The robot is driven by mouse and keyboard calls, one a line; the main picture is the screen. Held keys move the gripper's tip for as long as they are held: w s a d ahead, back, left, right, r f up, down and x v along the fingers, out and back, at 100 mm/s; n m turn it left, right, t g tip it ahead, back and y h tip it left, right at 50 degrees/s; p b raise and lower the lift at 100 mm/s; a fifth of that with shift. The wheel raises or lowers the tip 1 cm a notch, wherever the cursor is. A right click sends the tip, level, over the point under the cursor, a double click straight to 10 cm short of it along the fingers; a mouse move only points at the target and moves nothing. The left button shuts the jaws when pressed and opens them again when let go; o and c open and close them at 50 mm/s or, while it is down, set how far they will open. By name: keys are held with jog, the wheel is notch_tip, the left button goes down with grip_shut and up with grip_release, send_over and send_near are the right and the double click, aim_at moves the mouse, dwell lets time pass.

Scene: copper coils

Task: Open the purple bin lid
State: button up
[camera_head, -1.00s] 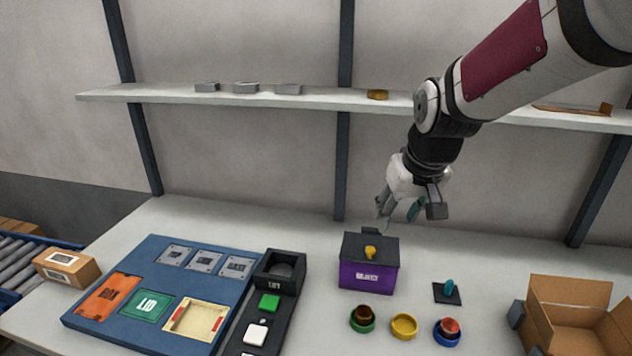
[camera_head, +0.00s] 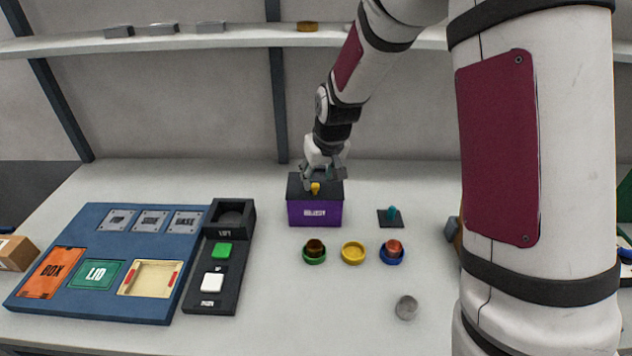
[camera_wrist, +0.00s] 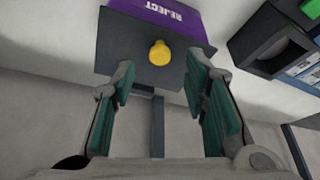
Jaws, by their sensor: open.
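The purple bin (camera_head: 314,212) stands near the back of the table with its dark lid (camera_head: 296,190) closed. A yellow knob (camera_head: 315,188) sticks up from the lid. In the wrist view the bin (camera_wrist: 180,18) reads "REJECT", and the lid (camera_wrist: 120,45) and knob (camera_wrist: 160,53) show upper middle. My gripper (camera_head: 322,178) is above and behind the lid in the head view. In the wrist view my gripper (camera_wrist: 172,88) is open and empty, its green finger pads on either side of the knob's line, and the knob lies beyond the fingertips, apart from them.
A black button panel (camera_head: 220,256) and a blue board (camera_head: 90,305) lie left of the bin. Green (camera_head: 314,259), yellow (camera_head: 353,253) and blue (camera_head: 391,257) rings sit in front. A black pad with a teal knob (camera_head: 391,213) is to the right. A shelf (camera_head: 240,40) runs behind.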

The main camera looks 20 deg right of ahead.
aim_at(315, 185)
jog(key=shift+x, duration=1.95)
jog(key=shift+c, duration=0.2)
grip_shut()
